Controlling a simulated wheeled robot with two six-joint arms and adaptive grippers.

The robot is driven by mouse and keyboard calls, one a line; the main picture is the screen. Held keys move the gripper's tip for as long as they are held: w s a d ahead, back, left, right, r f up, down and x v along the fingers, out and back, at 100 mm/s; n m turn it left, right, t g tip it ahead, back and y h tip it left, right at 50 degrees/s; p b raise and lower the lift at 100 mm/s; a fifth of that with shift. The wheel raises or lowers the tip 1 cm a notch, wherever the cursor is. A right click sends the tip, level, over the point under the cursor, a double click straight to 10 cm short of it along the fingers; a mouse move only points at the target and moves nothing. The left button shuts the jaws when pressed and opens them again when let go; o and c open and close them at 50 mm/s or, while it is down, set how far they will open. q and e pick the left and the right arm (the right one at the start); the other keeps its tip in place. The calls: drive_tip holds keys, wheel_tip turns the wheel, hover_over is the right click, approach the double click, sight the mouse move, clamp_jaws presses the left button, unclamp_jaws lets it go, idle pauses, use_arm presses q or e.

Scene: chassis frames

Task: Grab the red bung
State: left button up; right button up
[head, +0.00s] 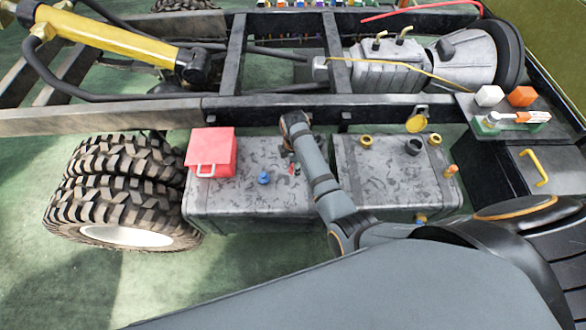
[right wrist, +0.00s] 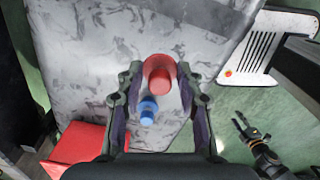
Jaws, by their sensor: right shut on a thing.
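The red bung (right wrist: 158,74) is a short red cylinder between the fingertips of my right gripper (right wrist: 158,82), which is shut on it. In the head view a bit of the red bung (head: 292,169) shows beside my right gripper (head: 289,163), above the right part of the left grey tank (head: 225,195). I cannot tell whether the bung still touches the tank. My left gripper (right wrist: 250,131) is small at the lower right of the right wrist view, its fingers apart, holding nothing visible. It is outside the head view.
A blue bung (head: 263,178) stands on the same tank, left of my right gripper. A red box with a white handle (head: 211,153) sits at that tank's left end. A second tank (head: 380,175) with brass fittings is to the right. A frame rail (head: 260,107) runs behind.

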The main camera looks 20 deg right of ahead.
drive_tip(key=s+d+r, duration=0.4)
drive_tip(key=s+r, duration=0.5)
drive_tip(key=s, duration=0.4)
drive_tip(key=shift+p, duration=0.45)
